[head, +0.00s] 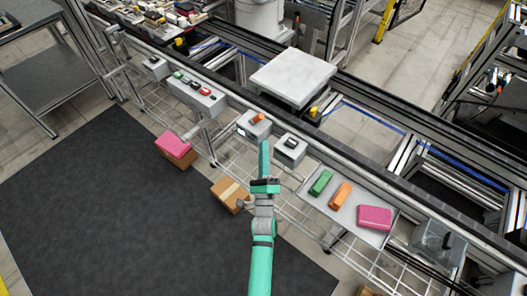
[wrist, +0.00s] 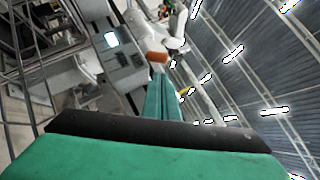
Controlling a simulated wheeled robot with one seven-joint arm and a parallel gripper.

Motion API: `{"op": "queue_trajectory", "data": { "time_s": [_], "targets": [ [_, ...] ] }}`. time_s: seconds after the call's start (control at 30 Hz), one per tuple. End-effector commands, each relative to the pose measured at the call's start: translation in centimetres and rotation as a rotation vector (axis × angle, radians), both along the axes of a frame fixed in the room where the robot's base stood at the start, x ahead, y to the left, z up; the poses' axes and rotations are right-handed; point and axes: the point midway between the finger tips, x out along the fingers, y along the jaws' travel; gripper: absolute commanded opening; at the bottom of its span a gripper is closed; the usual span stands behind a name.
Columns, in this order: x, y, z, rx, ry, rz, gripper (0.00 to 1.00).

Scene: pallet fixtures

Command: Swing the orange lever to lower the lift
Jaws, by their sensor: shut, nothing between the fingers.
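The orange lever (head: 258,118) sits on a small grey control box (head: 250,130) at the front rail of the conveyor, in the middle of the head view. In the wrist view the lever's orange end (wrist: 157,57) shows just beyond my fingertips. A pale square plate (head: 292,76), which may be the lift, sits between the rails behind the box. My gripper (head: 264,145) is teal, shut and empty. Its tips are just in front of and slightly right of the lever. In the head view they look apart from it; the exact gap is unclear.
Another grey box (head: 290,149) with a dark handle stands right of the lever. A tray (head: 333,213) farther right carries green, orange and pink blocks. A grey button panel (head: 197,95) is on the left. Boxes lie low near the wire shelf; the dark mat (head: 110,210) is mostly clear.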

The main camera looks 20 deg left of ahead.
Motion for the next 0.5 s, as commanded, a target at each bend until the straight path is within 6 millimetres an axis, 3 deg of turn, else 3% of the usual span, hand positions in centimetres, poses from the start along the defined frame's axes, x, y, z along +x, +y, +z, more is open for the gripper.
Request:
{"op": "queue_trajectory", "data": {
  "time_s": [0.23, 0.5],
  "targets": [
    [3.7, 1.3, 1.8, 0.002, -0.002, 0.0, 0.0],
    [5.8, 2.1, 2.7, 0.001, 0.0, 0.0, 0.0]
  ]
}}
